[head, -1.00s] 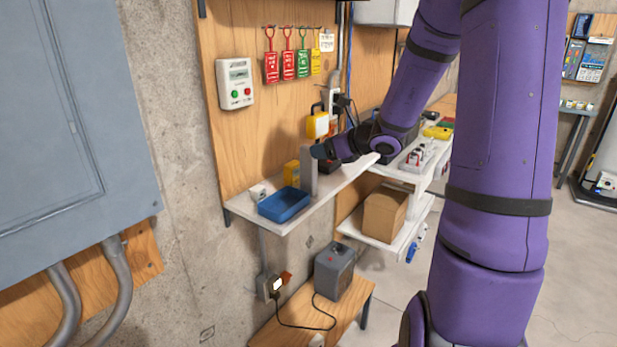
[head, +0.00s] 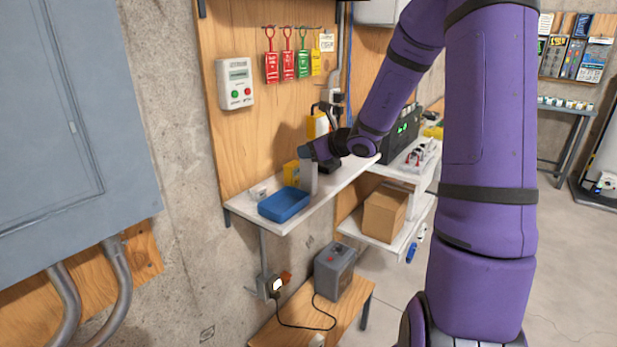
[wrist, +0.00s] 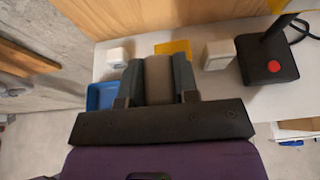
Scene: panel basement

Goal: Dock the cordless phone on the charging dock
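My gripper (head: 308,155) is over the white wall shelf, reaching in from the right. In the wrist view its two dark fingers (wrist: 158,82) are closed against the sides of a grey-beige block, which looks like the cordless phone (wrist: 158,70). In the head view the phone (head: 308,178) is a pale grey upright slab below the fingertips; whether it touches the shelf is unclear. A black base with a red button and a stem (wrist: 268,62) stands to the right. Small white blocks stand left (wrist: 118,58) and right (wrist: 218,55) of the gripper. I cannot tell which is the charging dock.
A blue tray (head: 284,205) sits at the shelf's front left, close to the phone. A yellow box (head: 291,172) is behind the gripper. A yellow and white object (head: 317,125) is above it. The shelf's front edge (head: 335,193) is bare.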

